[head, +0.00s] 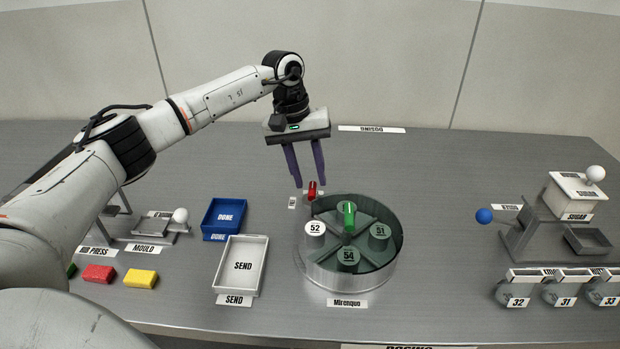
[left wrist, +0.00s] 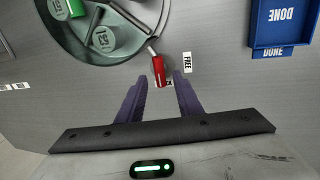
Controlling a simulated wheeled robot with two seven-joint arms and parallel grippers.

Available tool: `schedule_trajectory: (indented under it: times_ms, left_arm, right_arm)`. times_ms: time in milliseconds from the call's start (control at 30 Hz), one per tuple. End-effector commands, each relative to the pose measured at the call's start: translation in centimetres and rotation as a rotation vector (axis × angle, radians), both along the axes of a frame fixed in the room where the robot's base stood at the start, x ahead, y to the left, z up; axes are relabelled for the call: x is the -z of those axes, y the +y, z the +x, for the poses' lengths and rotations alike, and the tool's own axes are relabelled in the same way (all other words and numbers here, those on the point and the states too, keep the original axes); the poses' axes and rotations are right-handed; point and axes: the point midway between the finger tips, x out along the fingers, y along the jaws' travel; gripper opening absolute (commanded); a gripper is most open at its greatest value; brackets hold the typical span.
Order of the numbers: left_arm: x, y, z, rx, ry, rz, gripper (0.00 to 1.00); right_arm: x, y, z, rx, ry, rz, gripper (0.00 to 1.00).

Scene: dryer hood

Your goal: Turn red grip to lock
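The red grip (head: 312,189) sits at the back left edge of the round drum (head: 318,270) with the green hood. In the left wrist view the red grip (left wrist: 158,70) is on a thin metal rod at the drum's rim, beside a white label reading FREE (left wrist: 187,62). My left gripper (head: 308,184) points down over the grip. In the left wrist view its two purple fingers (left wrist: 160,82) are apart, with the grip's near end between or just beyond their tips. I cannot tell whether they touch it. My right gripper is in neither view.
The drum holds numbered canisters and a green knob (head: 349,216). A blue DONE tray (head: 208,220) and a white SEND tray (head: 219,270) stand to its left. The sugar dispenser (head: 576,195) is at the far right.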

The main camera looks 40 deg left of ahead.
Motion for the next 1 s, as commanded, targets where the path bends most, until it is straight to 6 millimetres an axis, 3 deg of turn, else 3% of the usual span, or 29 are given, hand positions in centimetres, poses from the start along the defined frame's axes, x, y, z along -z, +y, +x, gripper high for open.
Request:
schedule_trajectory:
  times_ms: [200,433,1000]
  left_arm:
    - [-4.4,0.8,-0.4,-0.001,-0.005,0.001,0.33]
    - [-7.9,1.3,-0.7,0.000,-0.004,0.000,0.33]
    - [-8.8,1.5,-0.9,0.001,-0.001,0.001,0.33]
  right_arm:
    - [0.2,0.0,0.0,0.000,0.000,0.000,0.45]
    - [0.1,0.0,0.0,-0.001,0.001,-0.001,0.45]
    - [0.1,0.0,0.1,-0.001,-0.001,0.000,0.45]
